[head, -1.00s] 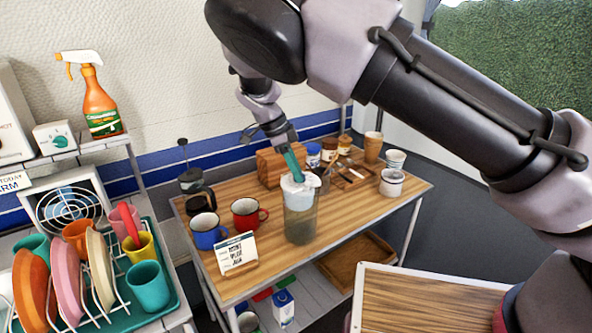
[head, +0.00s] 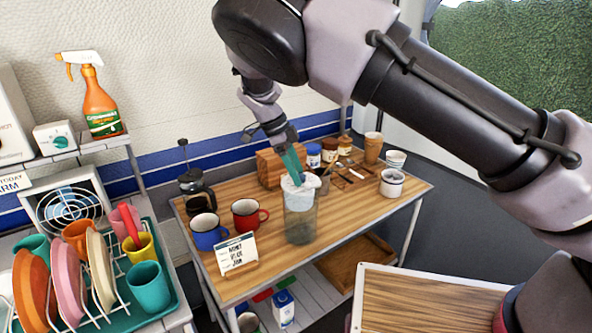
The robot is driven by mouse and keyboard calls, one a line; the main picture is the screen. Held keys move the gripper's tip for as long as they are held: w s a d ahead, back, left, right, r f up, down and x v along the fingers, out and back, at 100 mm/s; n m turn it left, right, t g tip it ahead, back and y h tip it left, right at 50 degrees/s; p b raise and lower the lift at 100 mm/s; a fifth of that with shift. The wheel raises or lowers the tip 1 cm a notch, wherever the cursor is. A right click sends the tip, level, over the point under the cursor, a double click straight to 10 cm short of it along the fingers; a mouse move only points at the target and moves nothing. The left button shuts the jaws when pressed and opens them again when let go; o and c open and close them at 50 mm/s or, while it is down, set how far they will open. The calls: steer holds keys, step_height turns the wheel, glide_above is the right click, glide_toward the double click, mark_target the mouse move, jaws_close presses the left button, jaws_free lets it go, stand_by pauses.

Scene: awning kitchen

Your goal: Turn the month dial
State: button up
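A tall see-through grey container (head: 299,222) stands on the front part of the wooden table. Its white top (head: 299,190) probably carries the dial, but the month marks are too small to read. My gripper (head: 296,178) reaches down from above, its teal fingers at the white top. The fingertips merge with the top, so I cannot tell whether they grip it. A small white card (head: 237,254) with printed lines stands upright to the left of the container.
The wooden table (head: 262,279) also holds a blue mug (head: 207,235), a red mug (head: 246,216), a French press (head: 196,190), a wooden block (head: 270,165), jars and cups. A dish rack with plates (head: 65,278) stands at left.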

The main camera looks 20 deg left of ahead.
steer(key=shift+r, duration=0.1)
steer(key=v, duration=1)
steer(key=shift+a+r, duration=0.2)
steer(key=shift+r, duration=0.1)
steer(key=w+d+r+n+y, duration=0.1)
steer(key=w+d+r+y, duration=0.1)
steer(key=d+r, duration=0.5)
steer(key=w+d+r+n+g+y, duration=0.1)
steer(key=w+d+r+n+y, duration=0.15)
steer(key=d, duration=0.95)
steer(key=w+d+r+n+y, duration=0.1)
steer(key=w+d+r+y, duration=0.1)
steer(key=d+r, duration=0.55)
steer(key=s+d+r+n+t+y, duration=0.3)
steer(key=s+d, duration=0.4)
steer(key=d, duration=0.6)
steer(key=s+d+r+n+t+h, duration=0.2)
steer(key=s+d, duration=0.5)
steer(key=s, duration=0.4)
steer(key=shift+s+d+n+t+h, duration=0.2)
steer(key=shift+n+t+h, duration=0.35)
steer(key=shift+n+t, duration=0.65)
